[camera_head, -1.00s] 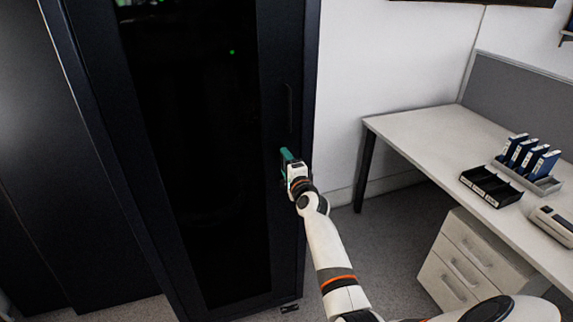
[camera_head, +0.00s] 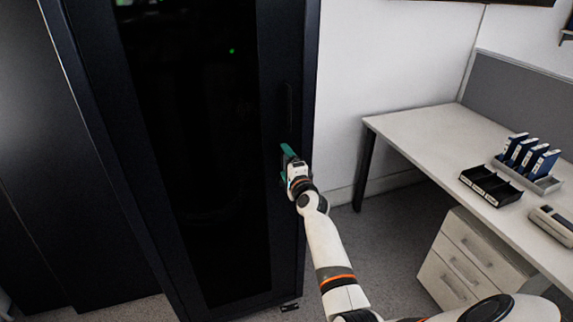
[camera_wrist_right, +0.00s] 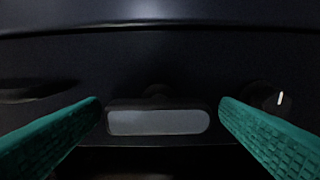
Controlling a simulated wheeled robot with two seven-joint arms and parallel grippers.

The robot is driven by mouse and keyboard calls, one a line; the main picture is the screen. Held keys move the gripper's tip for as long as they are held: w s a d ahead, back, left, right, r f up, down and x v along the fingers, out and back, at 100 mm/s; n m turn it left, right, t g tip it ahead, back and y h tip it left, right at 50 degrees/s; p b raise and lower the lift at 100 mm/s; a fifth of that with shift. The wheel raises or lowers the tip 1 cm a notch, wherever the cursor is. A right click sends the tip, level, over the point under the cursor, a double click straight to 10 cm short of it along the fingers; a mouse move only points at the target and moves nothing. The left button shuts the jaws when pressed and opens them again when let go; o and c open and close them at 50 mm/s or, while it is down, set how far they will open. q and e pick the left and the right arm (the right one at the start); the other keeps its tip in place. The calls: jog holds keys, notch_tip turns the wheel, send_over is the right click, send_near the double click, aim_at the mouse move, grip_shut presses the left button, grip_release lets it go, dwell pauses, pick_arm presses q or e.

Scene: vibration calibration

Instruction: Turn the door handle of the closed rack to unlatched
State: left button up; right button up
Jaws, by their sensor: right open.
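The closed rack (camera_head: 268,210) is a tall black cabinet with a dark glass door. Its door handle (camera_wrist_right: 158,122) is a grey rounded bar, lying crosswise in the right wrist view, on a dark door frame. My right gripper (camera_head: 286,152) is at the right edge of the door, below a dark vertical slot. In the right wrist view, the open green fingers of this gripper (camera_wrist_right: 160,122) stand on either side of the handle's ends, with small gaps. The handle is hidden behind the gripper in the head view. My left gripper is not in view.
A small round dial with a white mark (camera_wrist_right: 281,98) sits right of the handle. A white desk (camera_head: 425,130) with a black tray (camera_head: 490,187) and blue binders (camera_head: 527,152) stands at right, above white drawers (camera_head: 470,262). Carpet between rack and desk is clear.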

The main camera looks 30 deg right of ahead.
jog(key=shift+s, duration=0.1)
jog(key=v, duration=1.1)
jog(key=shift+s, duration=0.4)
